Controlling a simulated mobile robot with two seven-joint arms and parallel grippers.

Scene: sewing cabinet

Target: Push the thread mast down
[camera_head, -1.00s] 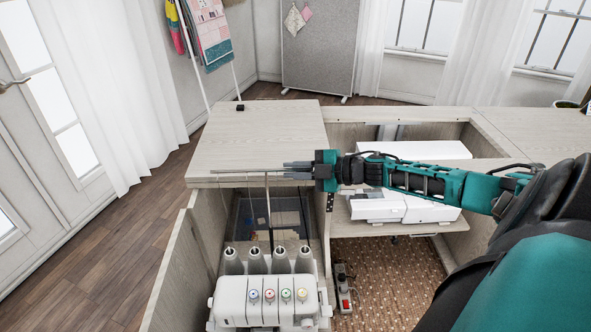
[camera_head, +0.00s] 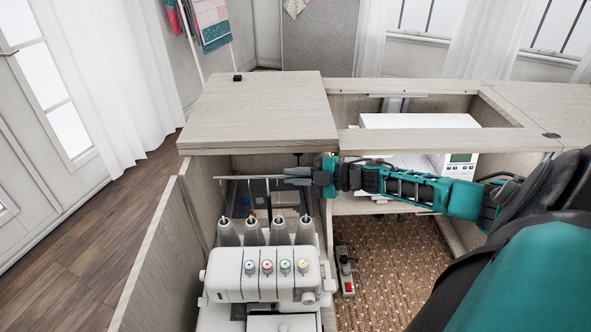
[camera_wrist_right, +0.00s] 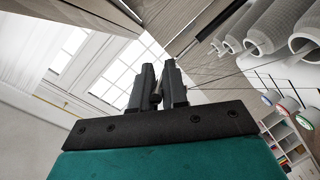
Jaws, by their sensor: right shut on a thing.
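The thread mast (camera_head: 240,178) is a thin rod with a horizontal bar, standing behind the white serger (camera_head: 262,270) in the open left bay of the cabinet. Its bar is a little above the serger's grey thread cones (camera_head: 254,233) and below the cabinet top's front edge. My right gripper (camera_head: 288,177) is shut on the right end of the mast's bar. In the right wrist view, the fingers (camera_wrist_right: 158,88) are closed around a small dark piece, with cones and coloured dials to the right. My left gripper is not in view.
The wooden cabinet top (camera_head: 260,105) overhangs just behind and above my right gripper. A white sewing machine (camera_head: 415,125) sits in the right bay, behind my forearm. The cabinet door (camera_head: 150,255) stands open at left.

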